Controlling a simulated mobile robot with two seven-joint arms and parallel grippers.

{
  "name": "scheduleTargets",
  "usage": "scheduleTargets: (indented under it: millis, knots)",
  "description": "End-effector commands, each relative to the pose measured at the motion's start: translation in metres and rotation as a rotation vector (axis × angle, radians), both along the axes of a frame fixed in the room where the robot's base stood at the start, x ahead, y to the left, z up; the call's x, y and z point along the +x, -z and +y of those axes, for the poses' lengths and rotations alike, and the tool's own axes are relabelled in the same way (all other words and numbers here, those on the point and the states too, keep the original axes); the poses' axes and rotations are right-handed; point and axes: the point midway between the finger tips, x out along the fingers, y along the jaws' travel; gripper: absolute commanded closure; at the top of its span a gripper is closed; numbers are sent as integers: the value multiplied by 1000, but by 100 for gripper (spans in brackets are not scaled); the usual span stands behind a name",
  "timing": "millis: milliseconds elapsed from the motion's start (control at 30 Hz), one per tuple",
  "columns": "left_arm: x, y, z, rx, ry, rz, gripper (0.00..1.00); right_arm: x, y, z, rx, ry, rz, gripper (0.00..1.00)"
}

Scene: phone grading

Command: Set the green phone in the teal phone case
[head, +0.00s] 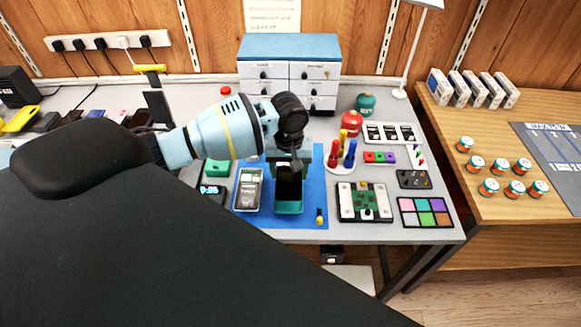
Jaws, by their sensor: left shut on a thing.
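My left gripper (290,165) reaches down over the blue mat and is shut on a dark-faced slab (289,186), which looks like the green phone; its green colour is hard to make out. The slab stands roughly upright between the jaws. The teal phone case (289,208) lies on the mat right below it, partly covered by the slab. I cannot tell whether the slab touches the case. My right gripper is not in view.
On the blue mat (313,190), a tray (248,188) with a pale item stands left of the case, and a small yellow-and-black item (319,217) lies right.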

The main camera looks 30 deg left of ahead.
Motion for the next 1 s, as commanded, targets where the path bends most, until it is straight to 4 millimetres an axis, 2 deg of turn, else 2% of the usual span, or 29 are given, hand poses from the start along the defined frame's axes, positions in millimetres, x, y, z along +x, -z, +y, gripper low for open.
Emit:
scheduleTargets:
  millis: [100,400,1000]
  knots:
    - [-1,12,0,1,2,6,64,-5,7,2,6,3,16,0]
    - [0,29,0,-1,-1,1,64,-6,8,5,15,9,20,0]
    - [0,32,0,0,0,0,64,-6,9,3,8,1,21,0]
